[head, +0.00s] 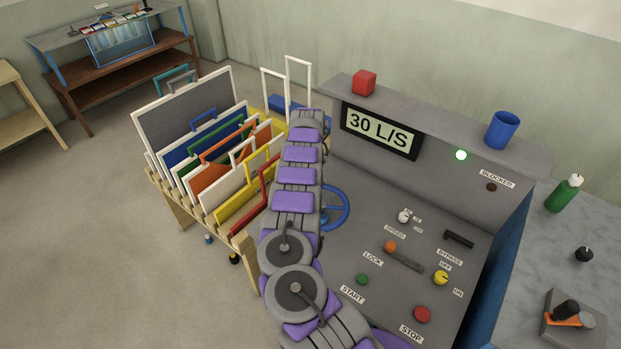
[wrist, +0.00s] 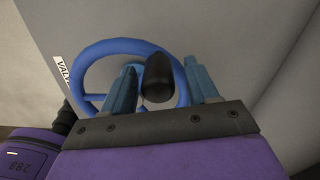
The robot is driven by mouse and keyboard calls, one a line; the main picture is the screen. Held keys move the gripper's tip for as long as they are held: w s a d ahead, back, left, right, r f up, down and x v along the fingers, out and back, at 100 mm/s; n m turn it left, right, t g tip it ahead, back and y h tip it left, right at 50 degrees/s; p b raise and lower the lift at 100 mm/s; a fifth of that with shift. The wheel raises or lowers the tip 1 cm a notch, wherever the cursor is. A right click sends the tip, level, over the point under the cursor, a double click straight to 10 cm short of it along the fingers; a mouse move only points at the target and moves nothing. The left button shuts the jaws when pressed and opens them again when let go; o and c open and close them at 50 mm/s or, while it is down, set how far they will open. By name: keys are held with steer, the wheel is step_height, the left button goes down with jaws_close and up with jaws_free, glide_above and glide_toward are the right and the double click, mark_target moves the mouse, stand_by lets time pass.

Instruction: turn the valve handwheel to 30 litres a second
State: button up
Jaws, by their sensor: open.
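A black knob (wrist: 158,80) is at the wheel's right side. My gripper (wrist: 160,85) is open, with one blue finger on each side of the knob. I cannot tell whether the fingers touch it. The display (head: 380,130) on the console reads "30 L/S". In the head view my gripper is hidden.
The console panel (head: 440,200) has START, STOP, LOCK, SPEED and BYPASS controls. A red cube (head: 364,83) and a blue cup (head: 502,130) stand on the console's top ledge. A rack (head: 243,240) of framed panels stands close left of my arm.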

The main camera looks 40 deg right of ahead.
step_height(320, 180, up, 16)
steer(key=shift+d+p, duration=0.25)
steer(key=shift+p, duration=0.05)
stand_by(0.5)
